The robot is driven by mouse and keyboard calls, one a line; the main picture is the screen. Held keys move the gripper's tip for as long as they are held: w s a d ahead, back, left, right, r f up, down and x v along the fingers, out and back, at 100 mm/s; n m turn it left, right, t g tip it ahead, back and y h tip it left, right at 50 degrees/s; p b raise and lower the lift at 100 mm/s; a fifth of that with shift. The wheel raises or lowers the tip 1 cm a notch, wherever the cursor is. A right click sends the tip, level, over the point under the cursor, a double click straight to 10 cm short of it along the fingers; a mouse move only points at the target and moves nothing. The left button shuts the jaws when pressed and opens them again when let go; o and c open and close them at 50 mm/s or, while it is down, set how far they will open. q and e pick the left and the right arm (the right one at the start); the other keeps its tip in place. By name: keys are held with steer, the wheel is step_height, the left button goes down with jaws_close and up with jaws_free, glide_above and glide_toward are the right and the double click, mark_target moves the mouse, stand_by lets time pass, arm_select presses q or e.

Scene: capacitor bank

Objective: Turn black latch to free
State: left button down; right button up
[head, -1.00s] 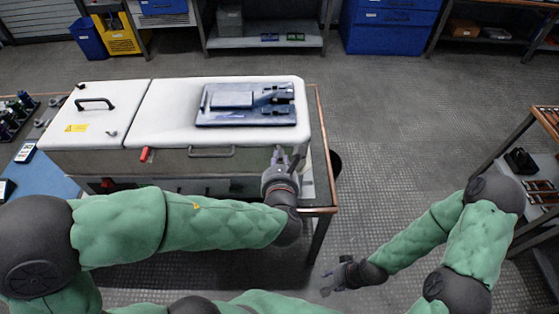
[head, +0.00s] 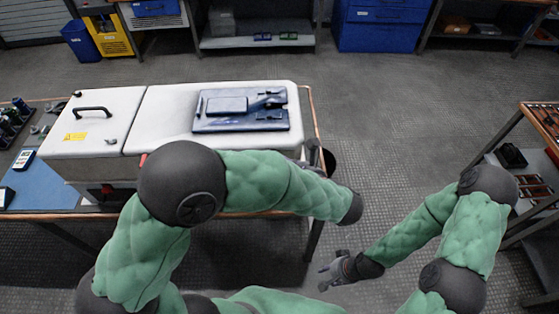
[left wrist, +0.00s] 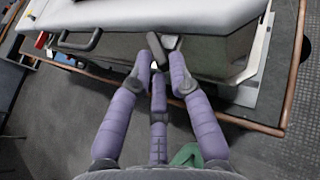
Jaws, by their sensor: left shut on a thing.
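The white cabinet (head: 160,110) lies on the bench, and its near side fills the top of the left wrist view. The black latch (left wrist: 156,46) sticks out from that side near its right end, with a pale mount beside it. My left gripper (left wrist: 160,76) is at this latch, its purple fingers closed in around it; the exact contact is partly hidden by the fingers. In the head view my left forearm covers most of that side and the latch. My right gripper (head: 327,276) hangs empty over the floor with its fingers apart.
A blue panel (head: 240,110) lies on the cabinet lid. A black handle (left wrist: 80,42) sits left of the latch. The bench's copper-coloured edge (left wrist: 250,126) runs just below and right. A shelf rack (head: 545,120) stands at the right; floor between is clear.

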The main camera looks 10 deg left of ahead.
arm_select(q)
steer(key=shift+w+d+r+n+g+y+p, duration=0.15)
steer(key=shift+w+n+g+y+p, duration=0.45)
steer(key=shift+n+g+p, duration=0.9)
steer(key=shift+w+d+r+n+g+y+p, duration=0.15)
steer(key=shift+w+n+g+y+p, duration=0.45)
steer(key=shift+n+g, duration=1.6)
steer(key=shift+w+d+n+g+y+p, duration=0.15)
steer(key=shift+w+n+g+y+p, duration=0.4)
steer(key=shift+n+g+p, duration=1.2)
steer(key=shift+w+g+h+b, duration=0.15)
steer(key=shift+g+h+b, duration=0.2)
steer(key=shift+b, duration=0.05)
steer(key=c, duration=1.4)
jaws_free()
steer(key=shift+o, duration=0.5)
steer(key=shift+f, duration=0.1)
